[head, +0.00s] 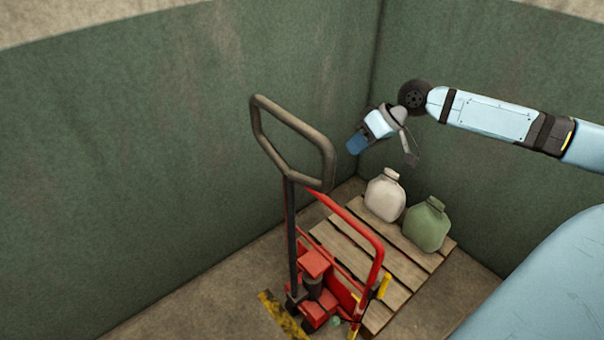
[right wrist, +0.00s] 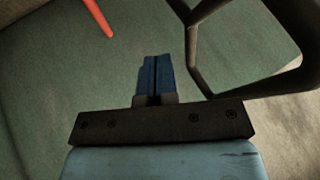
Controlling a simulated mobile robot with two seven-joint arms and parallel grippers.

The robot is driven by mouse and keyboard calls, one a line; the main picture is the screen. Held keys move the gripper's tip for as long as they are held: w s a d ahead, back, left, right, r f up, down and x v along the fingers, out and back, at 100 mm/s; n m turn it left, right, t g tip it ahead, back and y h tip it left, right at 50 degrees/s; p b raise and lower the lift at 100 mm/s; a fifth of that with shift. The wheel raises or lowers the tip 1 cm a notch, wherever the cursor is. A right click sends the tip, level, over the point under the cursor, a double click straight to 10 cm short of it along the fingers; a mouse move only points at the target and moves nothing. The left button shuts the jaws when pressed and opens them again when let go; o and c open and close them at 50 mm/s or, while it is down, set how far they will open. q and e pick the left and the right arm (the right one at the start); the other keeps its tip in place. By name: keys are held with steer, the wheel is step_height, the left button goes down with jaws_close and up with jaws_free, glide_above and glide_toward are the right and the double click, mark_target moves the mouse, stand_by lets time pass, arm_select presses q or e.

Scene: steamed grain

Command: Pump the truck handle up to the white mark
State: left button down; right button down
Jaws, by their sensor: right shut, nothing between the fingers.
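A red pallet truck (head: 315,262) stands in the lower middle of the head view. Its dark looped handle (head: 322,142) stands upright on a dark shaft, and part of the loop shows at the upper right of the right wrist view (right wrist: 193,45). My right gripper (head: 354,145) is to the right of the handle loop, apart from it, with its blue fingers pointing toward the lower left. In the right wrist view the fingers (right wrist: 154,76) are together with nothing between them. No white mark is clear to me. My left gripper is not in view.
A wooden pallet (head: 345,243) lies behind the truck, with a white sack (head: 385,197) and a green sack (head: 427,226) on it. Green walls close in the left and back. A yellow and black striped piece (head: 283,315) is by the truck's base. Bare floor lies to the left.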

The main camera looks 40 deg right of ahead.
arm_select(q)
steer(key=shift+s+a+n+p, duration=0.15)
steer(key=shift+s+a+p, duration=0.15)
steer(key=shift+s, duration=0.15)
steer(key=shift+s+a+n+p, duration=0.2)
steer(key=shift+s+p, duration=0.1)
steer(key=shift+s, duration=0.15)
arm_select(e)
steer(key=w+a+f, duration=0.4)
steer(key=a+f, duration=0.2)
steer(key=a, duration=0.3)
steer(key=shift+w+f, duration=0.15)
steer(key=shift+f, duration=0.05)
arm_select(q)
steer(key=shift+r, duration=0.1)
